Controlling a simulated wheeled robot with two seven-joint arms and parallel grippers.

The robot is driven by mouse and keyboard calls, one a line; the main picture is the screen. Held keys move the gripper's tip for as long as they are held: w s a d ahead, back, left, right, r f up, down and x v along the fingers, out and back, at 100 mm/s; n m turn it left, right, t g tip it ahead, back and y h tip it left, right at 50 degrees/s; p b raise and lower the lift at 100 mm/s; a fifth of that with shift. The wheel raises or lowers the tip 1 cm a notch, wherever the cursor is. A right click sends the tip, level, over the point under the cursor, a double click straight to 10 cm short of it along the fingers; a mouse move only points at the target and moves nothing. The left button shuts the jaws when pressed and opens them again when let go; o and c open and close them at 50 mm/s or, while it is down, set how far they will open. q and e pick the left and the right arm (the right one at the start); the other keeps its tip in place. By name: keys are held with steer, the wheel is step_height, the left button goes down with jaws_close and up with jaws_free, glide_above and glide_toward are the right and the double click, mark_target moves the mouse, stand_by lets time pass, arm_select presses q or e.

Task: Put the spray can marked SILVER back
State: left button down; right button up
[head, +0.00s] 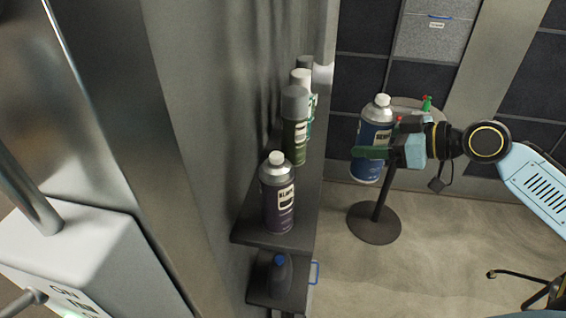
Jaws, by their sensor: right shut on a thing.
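My right gripper (388,140) comes in from the right and is shut on a blue spray can (371,136) with a silver shoulder and white cap. The can is nearly upright, held in the air to the right of the shelf. Its label is partly hidden by the gripper and too small to read surely. The upper shelf (262,236) holds a row of cans: a purple one (278,200) in front, a green one (294,137) with a grey cap behind it, and white- and grey-capped ones farther back. My left gripper is out of view.
A round stand (374,222) is behind the held can. A lower shelf (258,292) carries a dark bottle (280,275) with a blue cap. A grey wall borders the shelves on the left. Open floor (400,275) lies to the right.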

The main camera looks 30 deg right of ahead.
steer(key=w+a+p, duration=0.4)
steer(key=w+a, duration=0.6)
steer(key=a, duration=0.4)
steer(key=f, duration=0.5)
steer(key=shift+w+d+f, duration=0.1)
steer(key=shift+w+f, duration=0.1)
steer(key=shift+f, duration=0.2)
steer(key=shift+w+f, duration=0.1)
steer(key=shift+f, duration=0.45)
steer(key=o, duration=1.1)
steer(key=shift+f, duration=0.1)
steer(key=shift+b+v, duration=0.35)
steer(key=shift+v, duration=5.65)
